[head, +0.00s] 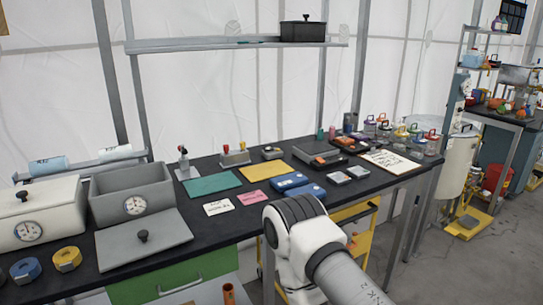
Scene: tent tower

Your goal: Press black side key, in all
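I cannot make out a black side key for certain; the devices on the bench are small in this view. A small device with an upright dark-topped lever (184,163) stands at the back of the bench. To its right is a grey block with red and yellow knobs (235,157), then a small grey box (272,153). A dark flat device (318,153) lies further right. Blue flat cases (290,182) lie in front of it. An arm of mine comes in from the lower right, in front of the bench's front edge. Neither gripper shows.
The dark workbench (170,210) carries a green mat (214,184), a yellow mat (240,179), grey and white bins with dials (135,206), and a loose grey lid (142,240). Lidded jars (383,127) crowd the right end. A shelf holds a black pot (303,31).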

